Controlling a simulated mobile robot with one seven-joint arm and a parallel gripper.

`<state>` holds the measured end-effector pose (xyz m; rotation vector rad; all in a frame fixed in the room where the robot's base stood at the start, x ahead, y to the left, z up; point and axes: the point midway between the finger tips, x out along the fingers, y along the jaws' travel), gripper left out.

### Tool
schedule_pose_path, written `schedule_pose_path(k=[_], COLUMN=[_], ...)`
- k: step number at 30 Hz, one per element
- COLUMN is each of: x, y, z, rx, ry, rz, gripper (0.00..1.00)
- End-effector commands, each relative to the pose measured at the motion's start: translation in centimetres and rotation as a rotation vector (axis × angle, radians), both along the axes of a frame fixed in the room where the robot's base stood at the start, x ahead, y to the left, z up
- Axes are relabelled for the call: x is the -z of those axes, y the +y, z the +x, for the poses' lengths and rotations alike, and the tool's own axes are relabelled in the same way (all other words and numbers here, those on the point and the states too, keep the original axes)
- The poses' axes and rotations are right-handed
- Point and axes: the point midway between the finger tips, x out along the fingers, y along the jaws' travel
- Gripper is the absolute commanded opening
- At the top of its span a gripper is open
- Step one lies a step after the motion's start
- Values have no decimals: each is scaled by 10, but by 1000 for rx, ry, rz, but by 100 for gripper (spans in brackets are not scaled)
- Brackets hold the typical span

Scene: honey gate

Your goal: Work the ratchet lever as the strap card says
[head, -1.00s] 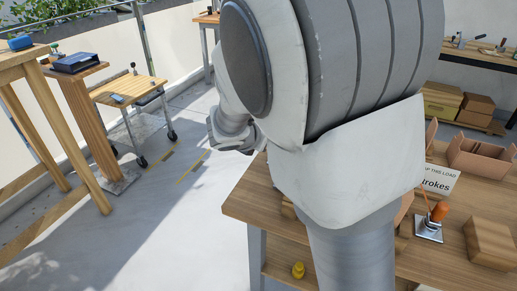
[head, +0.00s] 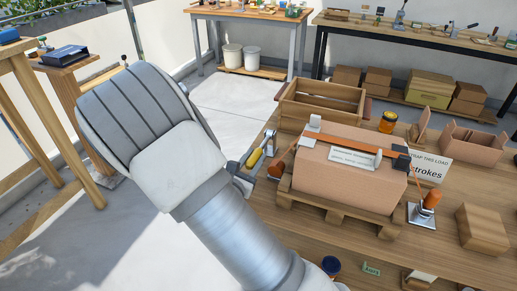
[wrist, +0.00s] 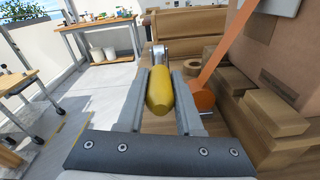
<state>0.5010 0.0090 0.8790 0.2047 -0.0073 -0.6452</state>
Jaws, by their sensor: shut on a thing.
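The ratchet lever has a yellow handle (wrist: 160,92) on a metal shank; it also shows in the head view (head: 254,158) at the left end of the load. My gripper (wrist: 163,80) is shut on the yellow handle, one finger on each side. The load is a brown carton (head: 345,185) on a wooden pallet (head: 330,207). The strap card (head: 428,168) stands behind right; "strap this load" and "strokes" are partly readable, and the stroke number is hidden.
A wooden crate (head: 320,100) and a dark yellow-labelled jar (head: 388,122) are behind. Open floor (head: 225,105) lies left of the bench.

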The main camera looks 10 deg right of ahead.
Motion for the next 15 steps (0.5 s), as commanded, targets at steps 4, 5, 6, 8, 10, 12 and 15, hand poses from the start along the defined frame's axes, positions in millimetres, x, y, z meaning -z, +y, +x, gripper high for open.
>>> schedule_pose_path(k=[4,5,6,8,10,12,15], x=[0,0,-1,-1,-1,-1,-1], y=[-9,-9,-8,-7,-6,-5,-3], z=[-3,-3,-3,-2,-2,-1,-2], rx=[24,23,22,20,17,15,12], ry=[6,6,6,6,6,7,7], rz=[2,1,2,3,4,4,5], gripper=[46,51,58,64,64,64,64])
